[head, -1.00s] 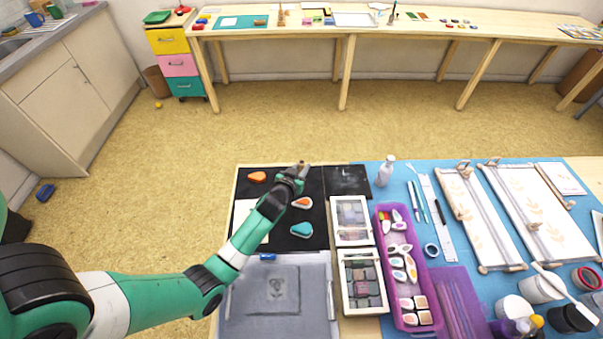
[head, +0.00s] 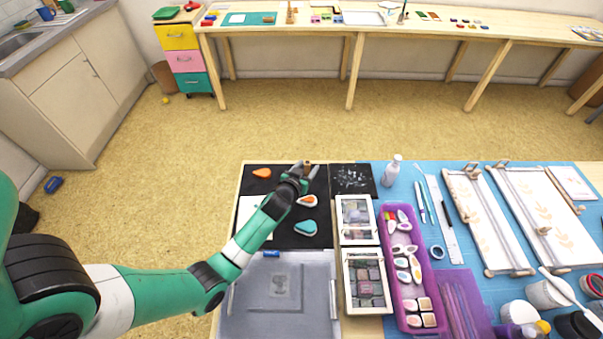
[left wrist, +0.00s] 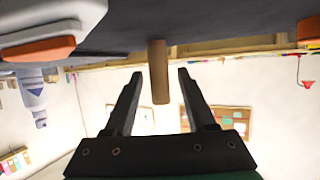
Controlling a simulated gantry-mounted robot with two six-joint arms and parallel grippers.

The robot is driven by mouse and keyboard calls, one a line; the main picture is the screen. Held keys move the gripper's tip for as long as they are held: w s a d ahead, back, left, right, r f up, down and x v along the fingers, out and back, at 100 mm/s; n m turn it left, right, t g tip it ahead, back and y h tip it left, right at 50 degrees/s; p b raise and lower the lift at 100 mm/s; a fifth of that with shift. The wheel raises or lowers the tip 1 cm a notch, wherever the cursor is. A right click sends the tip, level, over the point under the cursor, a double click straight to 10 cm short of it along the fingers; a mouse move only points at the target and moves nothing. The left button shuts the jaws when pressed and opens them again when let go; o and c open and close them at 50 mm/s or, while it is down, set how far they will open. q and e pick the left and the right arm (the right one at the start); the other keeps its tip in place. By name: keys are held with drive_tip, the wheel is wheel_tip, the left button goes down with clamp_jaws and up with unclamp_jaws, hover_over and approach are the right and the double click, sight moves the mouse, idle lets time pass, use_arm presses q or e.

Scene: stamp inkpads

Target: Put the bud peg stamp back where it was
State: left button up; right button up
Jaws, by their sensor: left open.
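The bud peg stamp appears to be the slim brown wooden peg (left wrist: 158,70) in the left wrist view. It stands on the dark mat, which is at the top of that inverted view. Its top also shows in the head view (head: 308,164). My left gripper (head: 303,172) is at the far edge of the black mat (head: 290,240). In the left wrist view the gripper (left wrist: 160,76) is open, with one finger on each side of the peg and gaps between. The stamp's printing face is hidden. My right gripper is not in view.
An orange inkpad (head: 262,173), an orange-and-white one (head: 307,200) and a teal one (head: 306,228) lie on the mat near the gripper. A speckled dark panel (head: 352,181) is to the right. A grey tray (head: 240,310) and a purple case (head: 408,295) are nearer.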

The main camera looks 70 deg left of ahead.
use_arm(q)
drive_tip(key=p+v, duration=0.3)
drive_tip(key=v, duration=0.8)
drive_tip(key=shift+p, duration=0.35)
drive_tip(key=shift+s+d+r, duration=0.1)
drive_tip(key=shift+s+d, duration=0.15)
drive_tip(key=shift+d, duration=0.05)
drive_tip(key=w+d+r+m+t+h, duration=0.1)
drive_tip(key=w+d+r+t, duration=0.3)
drive_tip(key=r, duration=0.6)
drive_tip(key=w+d+r+m+t, duration=0.1)
drive_tip(key=w+d+r+t, duration=0.3)
drive_tip(key=r, duration=0.7)
drive_tip(key=w+d+r+m+t+h, duration=0.1)
drive_tip(key=w+d+r, duration=0.1)
drive_tip(key=w+r, duration=0.6)
drive_tip(key=s+d+r+m+t+h, duration=0.2)
drive_tip(key=s+d+r+h, duration=0.1)
drive_tip(key=r, duration=0.7)
drive_tip(key=s+d+r+m+t+h, duration=0.2)
drive_tip(key=s+d+r, duration=0.3)
drive_tip(key=r, duration=0.5)
drive_tip(key=s+d+r+m+t+h, duration=0.2)
drive_tip(key=s+d+r+t+h, duration=0.2)
drive_tip(key=d+r, duration=0.3)
wheel_tip(320, 180, up, 4)
drive_tip(key=shift+f, duration=0.1)
